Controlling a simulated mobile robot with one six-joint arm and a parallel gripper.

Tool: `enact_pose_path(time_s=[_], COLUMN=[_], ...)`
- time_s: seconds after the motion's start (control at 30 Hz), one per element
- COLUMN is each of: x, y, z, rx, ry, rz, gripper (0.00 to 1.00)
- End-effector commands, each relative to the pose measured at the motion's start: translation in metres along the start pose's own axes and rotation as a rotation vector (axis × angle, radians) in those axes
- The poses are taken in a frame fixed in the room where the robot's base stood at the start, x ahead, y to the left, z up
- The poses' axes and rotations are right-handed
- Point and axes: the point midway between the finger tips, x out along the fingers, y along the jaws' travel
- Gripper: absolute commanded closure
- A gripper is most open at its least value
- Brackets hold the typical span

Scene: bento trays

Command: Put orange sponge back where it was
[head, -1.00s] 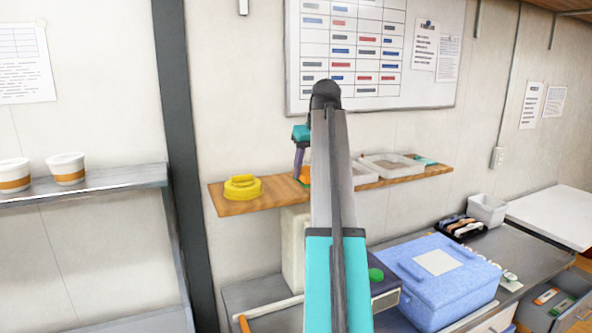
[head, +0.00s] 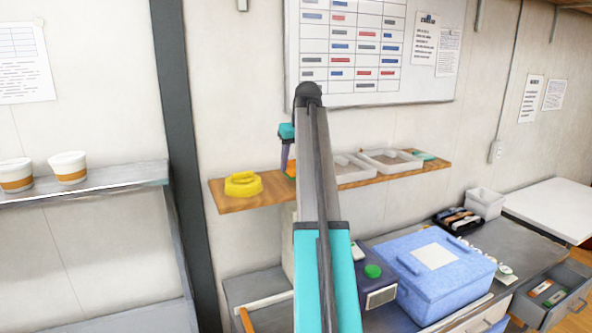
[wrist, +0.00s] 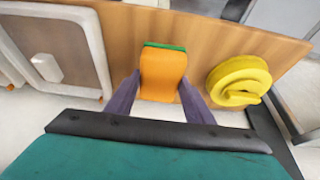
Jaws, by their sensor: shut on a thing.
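The orange sponge (wrist: 163,72) is between the two purple fingers of my gripper (wrist: 160,86) in the wrist view. It has a thin green layer along its far edge. My gripper is shut on it, at the wooden shelf (wrist: 205,42). In the head view a small bit of the sponge (head: 291,170) shows below my gripper (head: 286,160), over the shelf (head: 255,200). My arm hides the rest. I cannot tell whether the sponge touches the shelf.
A coiled yellow thing (head: 243,184) lies left on the shelf; it is right of the sponge in the wrist view (wrist: 238,80). Pale trays (head: 391,160) stand on the shelf's right side. A blue box (head: 433,275) and a device with a green button (head: 373,271) stand below.

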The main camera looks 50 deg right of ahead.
Motion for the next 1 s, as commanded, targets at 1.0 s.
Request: enact_pose_path(time_s=[1.0], x=[0.031], y=[-0.002], z=[0.012], rx=[-0.002], ry=[0.0], rz=[-0.001], gripper=[0.34])
